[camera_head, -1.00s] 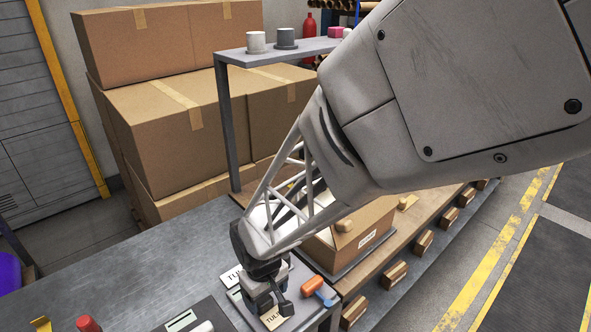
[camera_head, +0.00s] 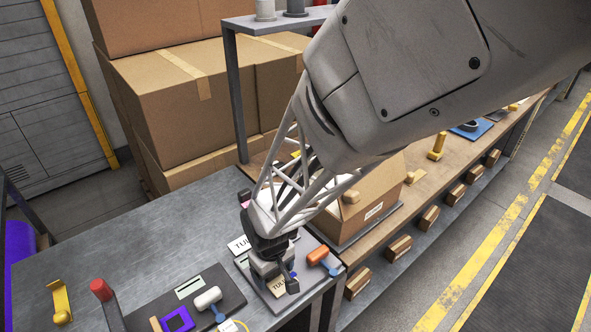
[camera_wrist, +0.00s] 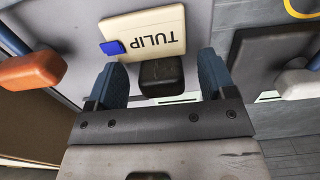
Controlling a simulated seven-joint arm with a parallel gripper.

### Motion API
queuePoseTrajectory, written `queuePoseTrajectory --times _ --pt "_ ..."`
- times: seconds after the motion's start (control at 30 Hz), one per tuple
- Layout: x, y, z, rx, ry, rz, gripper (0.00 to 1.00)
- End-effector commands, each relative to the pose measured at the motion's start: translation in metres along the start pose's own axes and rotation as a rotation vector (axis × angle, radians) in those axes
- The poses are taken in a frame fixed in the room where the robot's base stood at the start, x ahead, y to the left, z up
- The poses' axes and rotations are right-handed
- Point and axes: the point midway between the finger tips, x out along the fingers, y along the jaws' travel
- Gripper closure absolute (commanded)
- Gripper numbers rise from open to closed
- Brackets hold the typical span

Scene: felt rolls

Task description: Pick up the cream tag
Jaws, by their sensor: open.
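In the head view the tag (camera_head: 279,288) is partly hidden by my gripper. A black block (camera_wrist: 161,76) and a small blue piece (camera_wrist: 113,48) are at its edge in the wrist view. My gripper (camera_head: 278,284) points down at the tag. In the wrist view its fingers (camera_wrist: 160,78) are open, one on each side of the black block, with the tag just beyond them. I cannot tell whether they touch anything.
A whiter tag (camera_head: 240,245) lies just behind my gripper. An orange-headed tool with a blue part (camera_head: 318,256) lies close on the right. A second dark board (camera_head: 220,288) with a white-headed tool (camera_head: 208,298) is on the left. An open carton (camera_head: 370,205) stands behind right.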

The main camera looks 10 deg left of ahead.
Motion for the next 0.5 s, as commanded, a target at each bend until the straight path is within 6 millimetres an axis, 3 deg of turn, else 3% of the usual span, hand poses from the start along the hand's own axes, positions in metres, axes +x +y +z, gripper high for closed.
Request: queuePoseTrajectory --times 0.03,0.4,0.5 --pt "0.0 0.0 0.0 0.0 0.0 0.0 0.25" --pt "-0.0001 0.0 0.0 0.0 0.0 0.0 0.82" --pt "-0.0001 0.0 0.0 0.0 0.0 0.0 0.92"
